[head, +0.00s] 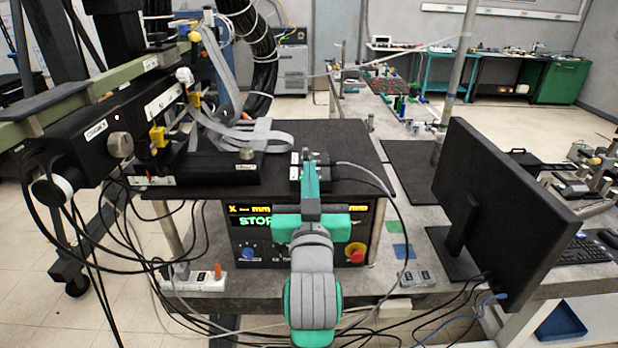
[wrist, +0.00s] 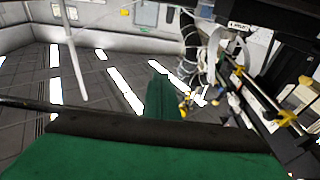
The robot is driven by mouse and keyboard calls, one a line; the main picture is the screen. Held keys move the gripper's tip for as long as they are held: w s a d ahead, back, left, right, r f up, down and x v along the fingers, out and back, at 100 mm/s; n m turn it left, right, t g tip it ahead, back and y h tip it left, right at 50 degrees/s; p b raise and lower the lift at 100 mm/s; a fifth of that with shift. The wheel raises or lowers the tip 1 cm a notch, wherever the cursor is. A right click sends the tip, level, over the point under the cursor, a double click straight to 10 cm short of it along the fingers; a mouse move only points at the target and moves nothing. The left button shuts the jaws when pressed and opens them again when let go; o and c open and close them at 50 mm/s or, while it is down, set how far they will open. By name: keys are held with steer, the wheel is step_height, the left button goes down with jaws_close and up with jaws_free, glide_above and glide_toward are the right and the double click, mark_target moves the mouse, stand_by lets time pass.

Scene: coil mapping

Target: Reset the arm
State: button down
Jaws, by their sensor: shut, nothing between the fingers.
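My gripper (head: 309,165), teal and grey, stands near the centre of the head view. It points upward, in front of the black-topped bench and the control box. Its fingers are together with nothing between them. In the wrist view the green finger part (wrist: 163,95) rises from the lower middle, above a wide green surface with a dark edge. Behind it are what look like a dark ceiling with white light strips and pale walls.
A control box (head: 255,238) with a red knob (head: 355,252) sits under the black top (head: 340,145). A monitor (head: 510,195) stands at right. The black coil rig (head: 95,130) with ribbon cables is at left. Loose cables hang around the bench. Floor (head: 60,310) is open at lower left.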

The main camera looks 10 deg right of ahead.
steer(key=shift+s+a+r, duration=0.1)
steer(key=shift+s+a, duration=0.1)
steer(key=shift+a, duration=0.1)
steer(key=s+a+f+g+y, duration=0.15)
steer(key=s+f, duration=0.25)
steer(key=f, duration=0.6)
steer(key=s+a+f+n, duration=0.15)
steer(key=s+f, duration=0.35)
steer(key=f, duration=0.5)
steer(key=s+a+f+m+g, duration=0.1)
steer(key=s+a+f, duration=0.25)
steer(key=f, duration=0.65)
steer(key=s+a+f, duration=0.1)
steer(key=s+f, duration=0.2)
steer(key=s, duration=0.7)
steer(key=s+a+f+n+g+y, duration=0.1)
steer(key=s+f, duration=0.2)
steer(key=s, duration=0.7)
steer(key=s+a+f+y, duration=0.1)
steer(key=s+f, duration=0.2)
steer(key=s, duration=0.7)
steer(key=shift+a+f+g, duration=0.15)
steer(key=shift+f+g, duration=0.2)
steer(key=shift+f, duration=0.05)
steer(key=shift+n, duration=0.25)
